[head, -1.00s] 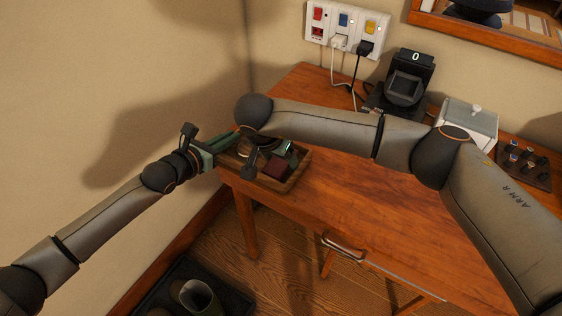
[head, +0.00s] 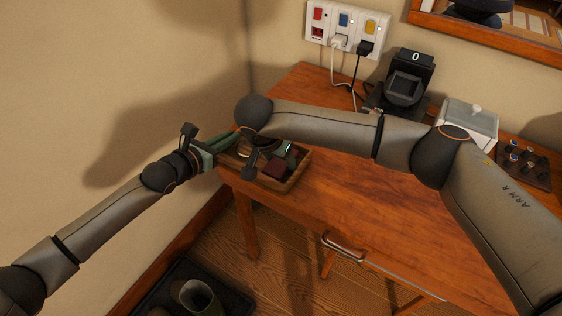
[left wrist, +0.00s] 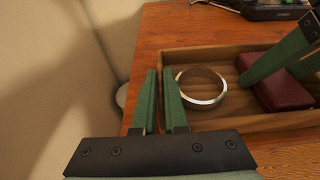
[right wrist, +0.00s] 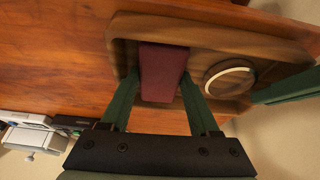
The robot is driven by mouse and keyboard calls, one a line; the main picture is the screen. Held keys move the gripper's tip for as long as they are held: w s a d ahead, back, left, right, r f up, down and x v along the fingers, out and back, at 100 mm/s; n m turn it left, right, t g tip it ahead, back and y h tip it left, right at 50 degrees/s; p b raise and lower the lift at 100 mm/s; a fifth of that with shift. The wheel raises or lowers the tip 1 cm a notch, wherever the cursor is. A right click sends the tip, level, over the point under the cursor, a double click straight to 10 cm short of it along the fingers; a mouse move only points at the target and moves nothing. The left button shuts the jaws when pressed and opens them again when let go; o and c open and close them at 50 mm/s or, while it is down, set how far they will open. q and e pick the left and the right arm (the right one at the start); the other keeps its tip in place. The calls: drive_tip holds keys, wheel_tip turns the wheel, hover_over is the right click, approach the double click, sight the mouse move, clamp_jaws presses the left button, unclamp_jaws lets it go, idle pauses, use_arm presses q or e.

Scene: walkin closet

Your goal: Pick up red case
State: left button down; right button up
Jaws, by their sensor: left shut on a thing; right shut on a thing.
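The dark red case (right wrist: 163,72) lies in a wooden tray (right wrist: 215,38) on the desk. It also shows in the left wrist view (left wrist: 281,94) and the head view (head: 275,168). My right gripper (right wrist: 160,78) is shut on the case, one finger on each side. My left gripper (left wrist: 162,75) is shut on the tray's end wall, with the fingers nearly together there. A silver ring-shaped item (left wrist: 202,88) lies in the tray between the left gripper and the case. In the head view, my right arm partly hides the tray.
The wooden desk (head: 370,215) is mostly clear in front. A black device (head: 403,88) with a "0" display, a white box (head: 468,120) and a dark tray of small items (head: 524,166) stand towards the back and right. A wall borders the desk's left end.

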sight(280, 161)
drive_tip(key=shift+c, duration=1)
drive_tip(key=shift+r, duration=0.15)
wheel_tip(280, 161, up, 10)
drive_tip(key=shift+r, duration=0.15)
use_arm(q)
drive_tip(key=c, duration=0.9)
unclamp_jaws()
